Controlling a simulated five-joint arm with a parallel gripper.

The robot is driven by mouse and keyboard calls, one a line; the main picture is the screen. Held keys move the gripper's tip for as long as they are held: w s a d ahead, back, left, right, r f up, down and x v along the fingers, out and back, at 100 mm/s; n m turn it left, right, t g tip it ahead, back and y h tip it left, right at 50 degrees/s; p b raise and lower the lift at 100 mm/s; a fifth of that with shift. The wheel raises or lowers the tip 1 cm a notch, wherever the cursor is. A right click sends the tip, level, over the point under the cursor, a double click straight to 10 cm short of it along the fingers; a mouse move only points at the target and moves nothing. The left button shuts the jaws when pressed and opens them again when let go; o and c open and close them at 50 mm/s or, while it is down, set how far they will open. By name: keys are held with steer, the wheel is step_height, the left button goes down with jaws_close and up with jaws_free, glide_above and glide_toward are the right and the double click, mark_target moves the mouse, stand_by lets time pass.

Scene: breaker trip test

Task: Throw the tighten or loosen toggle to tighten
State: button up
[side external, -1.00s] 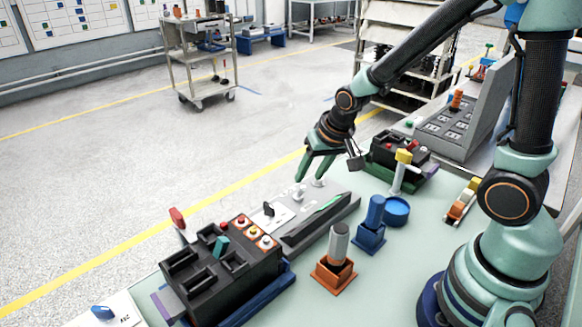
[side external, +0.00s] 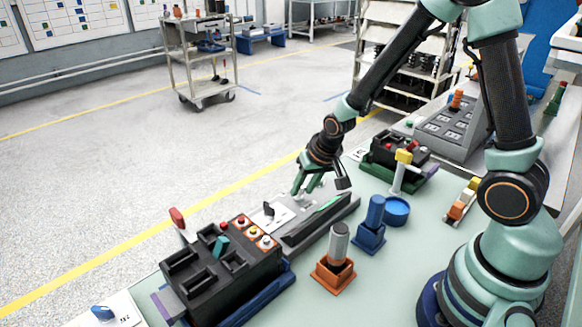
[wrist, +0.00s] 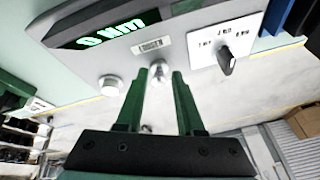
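A small silver toggle (wrist: 160,70) stands on a grey panel (wrist: 85,65) in the wrist view, below a small label that seems to read LOOSEN. My gripper (wrist: 158,80) is open, its two green fingers apart, with the toggle in line with the gap between their tips. I cannot tell whether either finger touches it. In the side view my gripper (side external: 304,190) is low over the panel (side external: 322,220), and its fingers partly hide the toggle there. I cannot tell which way the lever leans.
A round silver knob (wrist: 110,85) sits left of the toggle, and a black rotary knob (wrist: 227,62) on a white plate right of it. A green-lit display (wrist: 110,32) is nearby. A black breaker box (side external: 222,270) and blue holder (side external: 370,238) flank the panel.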

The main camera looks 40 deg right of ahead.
jaws_close()
steer(key=shift+w+a+r, duration=0.1)
steer(key=shift+w, duration=0.05)
steer(key=g, duration=0.1)
steer(key=w+g, duration=0.1)
steer(key=shift+r+g, duration=0.1)
steer(key=shift+g, duration=0.3)
steer(key=shift+w+g, duration=0.6)
steer(key=shift+g, duration=0.6)
steer(key=shift+w+f+g, duration=0.15)
steer(key=shift+w+g, duration=0.3)
steer(key=shift+g, duration=0.7)
steer(key=shift+w+f+g, duration=0.1)
steer(key=shift+w+g, duration=0.35)
steer(key=shift+g, duration=0.7)
steer(key=shift+w, duration=0.1)
steer(key=shift+o, duration=1.8)
jaws_free()
